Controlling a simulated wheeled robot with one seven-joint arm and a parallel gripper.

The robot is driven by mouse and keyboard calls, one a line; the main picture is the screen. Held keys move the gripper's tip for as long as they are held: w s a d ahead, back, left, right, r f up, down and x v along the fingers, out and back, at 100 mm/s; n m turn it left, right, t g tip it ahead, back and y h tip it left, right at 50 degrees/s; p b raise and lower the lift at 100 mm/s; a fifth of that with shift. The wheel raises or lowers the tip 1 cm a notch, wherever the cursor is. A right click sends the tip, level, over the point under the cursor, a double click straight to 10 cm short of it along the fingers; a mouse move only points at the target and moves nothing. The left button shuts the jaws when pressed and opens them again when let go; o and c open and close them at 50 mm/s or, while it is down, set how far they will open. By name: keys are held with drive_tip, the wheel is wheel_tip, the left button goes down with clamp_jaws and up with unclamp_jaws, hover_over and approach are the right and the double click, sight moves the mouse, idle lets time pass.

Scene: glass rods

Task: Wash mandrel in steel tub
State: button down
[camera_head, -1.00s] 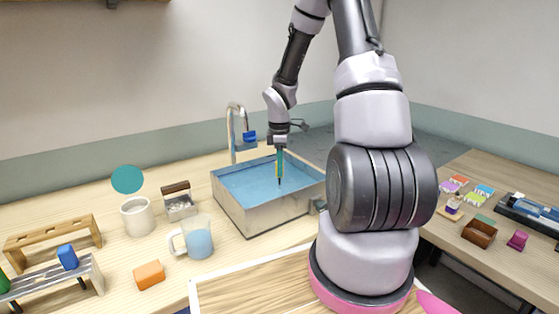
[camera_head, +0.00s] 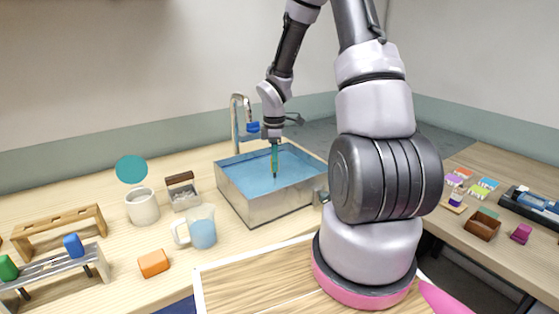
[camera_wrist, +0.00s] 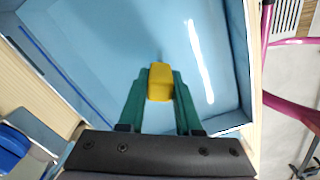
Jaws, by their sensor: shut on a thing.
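The steel tub (camera_head: 258,212) stands on the bench and holds blue water. My gripper (camera_head: 274,165) hangs over the tub, pointing down, with its green fingers near the water. In the wrist view, my gripper (camera_wrist: 160,72) is shut on the mandrel, whose yellow handle (camera_wrist: 160,84) sits between the fingers. The mandrel's thin rod (camera_head: 275,177) shows only as a dark tip below the fingers in the head view. I cannot tell how deep it reaches into the water.
A tap (camera_head: 236,120) rises behind the tub. Left of it are a clear jug (camera_head: 201,228), a white pot (camera_head: 142,207), a small box with a brown-handled brush (camera_head: 183,194), an orange block (camera_head: 153,263) and racks (camera_head: 58,232). A side table (camera_head: 490,190) on the right holds small items.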

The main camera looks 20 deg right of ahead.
drive_tip(key=d+r, duration=0.3)
drive_tip(key=r, duration=0.8)
drive_tip(key=shift+w, duration=0.3)
idle(3.0)
drive_tip(key=shift+d, duration=0.1)
idle(0.3)
drive_tip(key=shift+r, duration=2.5)
